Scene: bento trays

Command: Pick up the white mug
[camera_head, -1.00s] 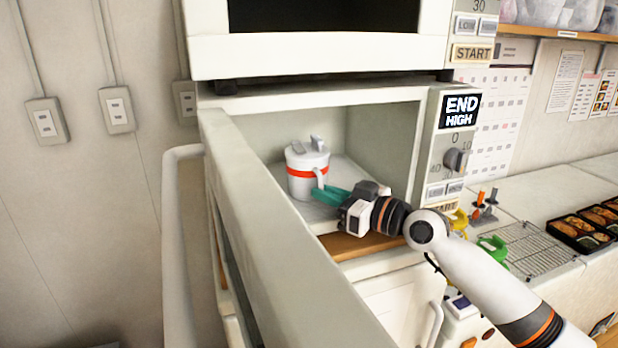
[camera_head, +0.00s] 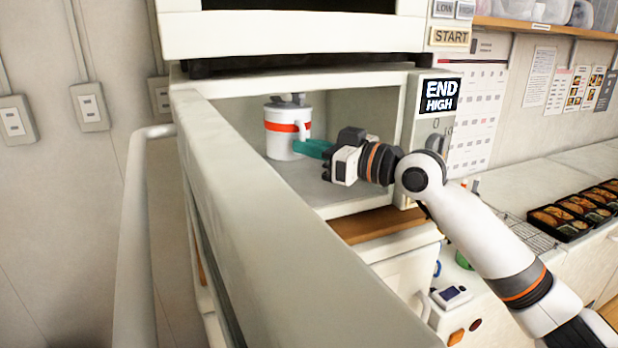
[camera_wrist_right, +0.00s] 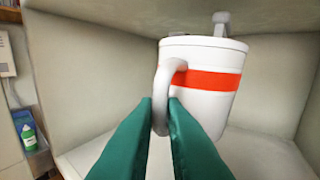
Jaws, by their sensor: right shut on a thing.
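The white mug (camera_head: 280,146) with a red band is inside the open microwave, upright. It also shows in the right wrist view (camera_wrist_right: 205,105), with its handle (camera_wrist_right: 166,82) toward me and a grey part on top. My right gripper (camera_head: 305,149) has green fingers and reaches in through the opening. In the right wrist view its fingers (camera_wrist_right: 160,125) are shut on the handle, one on each side. The mug's bottom is partly hidden by the fingers, so I cannot tell whether it touches the floor. My left gripper is out of view.
The microwave door (camera_head: 270,220) stands open at the left and front. The side wall with knob (camera_head: 436,142) is close to my right arm. A second appliance (camera_head: 300,30) sits above. Bento trays (camera_head: 575,212) lie on the counter at right.

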